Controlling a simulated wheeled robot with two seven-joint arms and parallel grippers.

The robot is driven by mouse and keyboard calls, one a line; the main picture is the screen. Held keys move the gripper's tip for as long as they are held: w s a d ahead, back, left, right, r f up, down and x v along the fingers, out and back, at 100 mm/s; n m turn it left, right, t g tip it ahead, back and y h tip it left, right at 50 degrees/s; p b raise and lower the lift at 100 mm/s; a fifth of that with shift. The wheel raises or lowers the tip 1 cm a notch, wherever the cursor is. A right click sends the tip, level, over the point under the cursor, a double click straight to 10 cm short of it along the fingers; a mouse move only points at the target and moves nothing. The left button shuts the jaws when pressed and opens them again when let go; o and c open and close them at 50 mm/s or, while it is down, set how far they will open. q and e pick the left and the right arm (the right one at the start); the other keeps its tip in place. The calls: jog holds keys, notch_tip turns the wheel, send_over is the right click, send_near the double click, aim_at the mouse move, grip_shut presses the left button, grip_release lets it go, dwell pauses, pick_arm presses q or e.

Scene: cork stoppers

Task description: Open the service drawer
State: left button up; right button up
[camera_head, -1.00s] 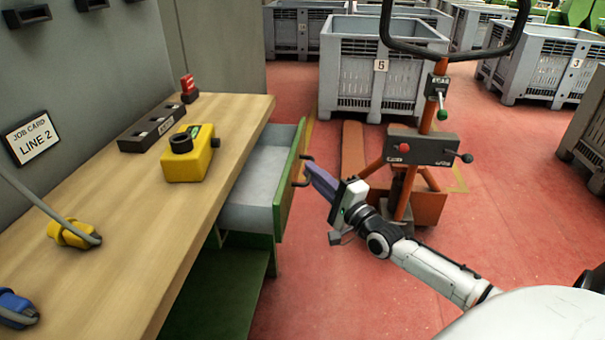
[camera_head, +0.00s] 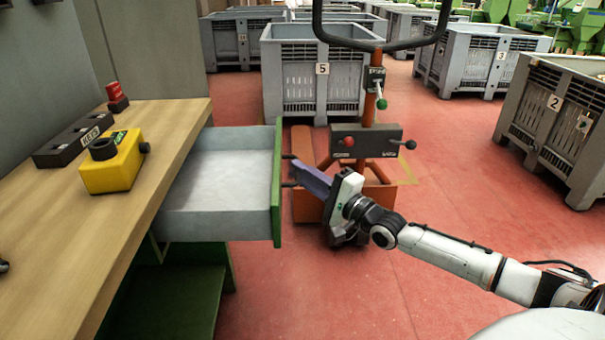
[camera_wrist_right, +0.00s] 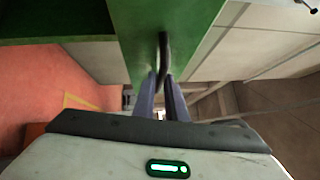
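The service drawer (camera_head: 215,225) stands well out from the bench, with a grey, empty-looking tray and a green front (camera_head: 277,185). Its black handle (camera_head: 288,184) sticks out from the front. My right gripper (camera_head: 298,172) reaches the handle from the right. In the right wrist view the handle (camera_wrist_right: 163,50) runs down between the two fingers of the gripper (camera_wrist_right: 161,85), which are close together around it. The fingertips partly hide the handle in the head view.
The wooden bench top (camera_head: 165,130) carries a yellow control box (camera_head: 112,165), a dark labelled tray (camera_head: 75,140) and a red-topped item (camera_head: 116,95). An orange pallet truck (camera_head: 365,145) stands close behind my right gripper. Grey crates (camera_head: 320,85) stand farther back.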

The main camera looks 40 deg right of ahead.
jog(key=o, duration=0.3)
jog(key=shift+s, duration=0.1)
pick_arm(q)
jog(key=shift+a+r+p, duration=0.25)
jog(key=shift+r+p, duration=0.15)
jog(key=shift+p, duration=0.9)
pick_arm(e)
jog(key=shift+s+d+f, duration=0.2)
jog(key=shift+s+d, duration=0.05)
jog(key=shift+s, duration=1.4)
jog(key=shift+s+d+f, duration=0.25)
jog(key=shift+s+d, duration=0.05)
jog(key=shift+s, duration=1.4)
jog(key=shift+s+d+f, duration=0.2)
jog(key=shift+s+d, duration=0.05)
jog(key=shift+s, duration=1.4)
